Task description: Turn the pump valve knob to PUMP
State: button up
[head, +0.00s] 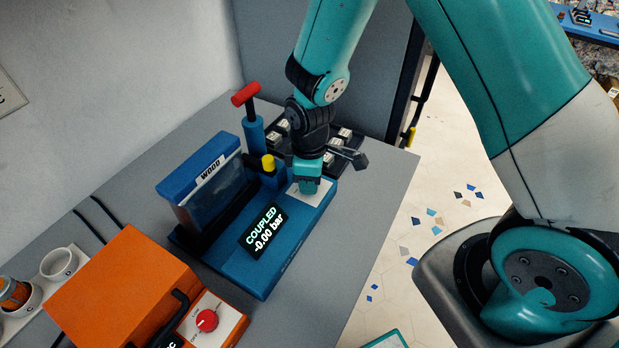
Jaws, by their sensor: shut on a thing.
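The blue pump unit (232,274) stands on the grey table, with a display (264,232) reading "COUPLED -0.00 bar". A white dial plate (322,196) lies at its right end. My gripper (308,188) points down over this plate, shut on the valve knob. The knob is hidden by the fingers, so its pointer and setting cannot be read. A red T-handle (246,95) stands up on a blue cylinder behind the unit, and a yellow-topped post (268,163) stands beside my gripper.
A blue-lidded container marked "WOOD" (203,172) stands at the unit's left. An orange box (120,287) with a red knob (207,320) is at the front left, beside a white cup (58,264). A black tray with small blocks (348,144) lies behind my gripper.

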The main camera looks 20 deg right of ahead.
jog(key=shift+n, duration=2.2)
jog(key=o, duration=0.9)
jog(key=shift+o, duration=0.2)
notch_tip(320, 180, up, 18)
jog(key=b, duration=0.1)
jog(key=shift+f, duration=0.2)
jog(key=s+a+r+m+y, duration=0.2)
jog(key=s+r+m, duration=0.1)
jog(key=s, duration=0.6)
jog(key=s+a+r+m+y, duration=0.2)
jog(key=s+m, duration=0.4)
jog(key=s, duration=0.3)
jog(key=shift+s+a+r, duration=0.25)
jog(key=shift+s+r, duration=0.1)
jog(key=shift+r, duration=0.5)
